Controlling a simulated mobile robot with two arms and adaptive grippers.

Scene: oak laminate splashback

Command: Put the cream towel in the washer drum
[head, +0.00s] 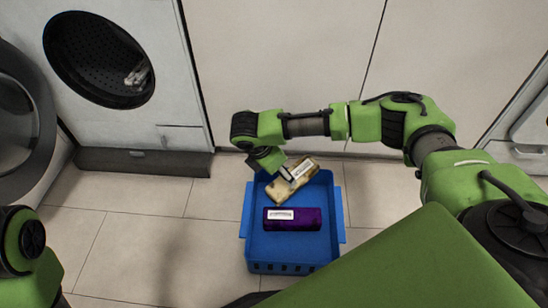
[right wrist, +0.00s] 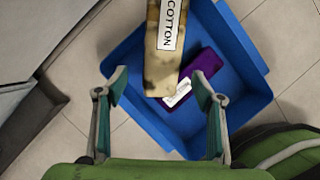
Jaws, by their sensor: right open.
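The cream towel (head: 292,184) is a folded, mottled cream-brown block with a white label. It lies slanted at the back of the blue basket (head: 246,222); in the right wrist view the towel (right wrist: 163,70) shows the word COTTON. My right gripper (right wrist: 156,74) is open, with the towel's near end between and beyond its fingers; I cannot tell if they touch it. In the head view the gripper (head: 287,174) is over the basket's back left, partly covering the towel. The washer drum (head: 95,55) is at upper left with its round door (head: 40,120) open. My left gripper is out of view.
A purple towel (head: 310,218) with a white label lies in the basket in front of the cream one. A small greyish-white item (head: 137,74) is inside the drum. Tiled floor (head: 150,220) is clear between basket and washer. White cabinet fronts (head: 280,60) stand behind.

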